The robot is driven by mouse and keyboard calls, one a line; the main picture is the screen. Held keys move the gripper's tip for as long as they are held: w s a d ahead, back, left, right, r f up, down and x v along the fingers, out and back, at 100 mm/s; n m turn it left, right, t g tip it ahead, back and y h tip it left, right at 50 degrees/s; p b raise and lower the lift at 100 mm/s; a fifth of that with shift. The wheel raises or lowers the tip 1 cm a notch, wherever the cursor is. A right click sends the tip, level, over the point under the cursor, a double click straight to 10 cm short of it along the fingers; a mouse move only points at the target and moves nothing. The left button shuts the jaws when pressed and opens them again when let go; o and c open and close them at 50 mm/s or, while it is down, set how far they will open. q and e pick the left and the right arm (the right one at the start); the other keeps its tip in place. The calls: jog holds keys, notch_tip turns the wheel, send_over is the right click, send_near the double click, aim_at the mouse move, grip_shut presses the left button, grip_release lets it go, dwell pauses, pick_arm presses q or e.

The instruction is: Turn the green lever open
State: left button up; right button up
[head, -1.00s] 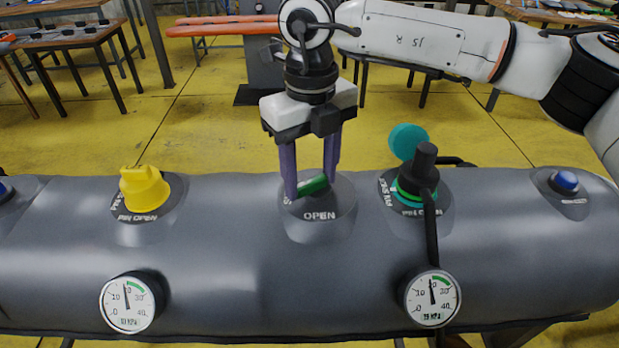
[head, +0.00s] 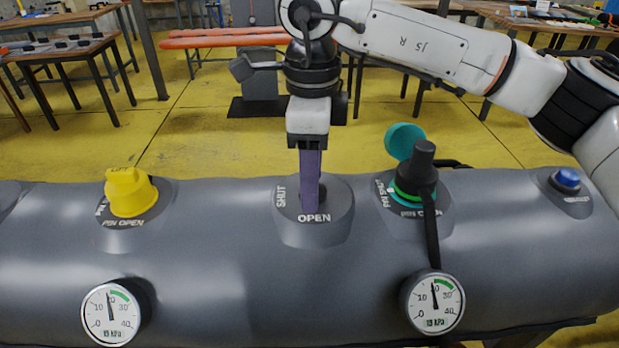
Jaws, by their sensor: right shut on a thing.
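My right gripper (head: 311,205) comes down from above onto the round grey valve plate (head: 340,202) in the middle of the grey tube. It is seen edge-on, so one purple finger covers the other. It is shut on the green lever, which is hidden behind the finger. The finger's tip is just above the word OPEN at the plate's front. The word SHUT shows at the plate's left. I cannot see the lever's exact angle. My left gripper is not in view.
A yellow cap (head: 130,193) sits on the tube at left. A black hose fitting (head: 420,170) with a raised teal cap (head: 404,141) stands close at right. Two gauges, left (head: 111,314) and right (head: 436,302), face front. A blue button (head: 567,178) is at far right.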

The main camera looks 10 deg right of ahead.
jog(key=shift+d+n, duration=0.1)
jog(key=shift+n, duration=0.7)
jog(key=shift+r, duration=0.1)
jog(key=o, duration=1.1)
jog(key=shift+c, duration=0.2)
notch_tip(320, 180, up, 10)
jog(key=shift+r, duration=0.1)
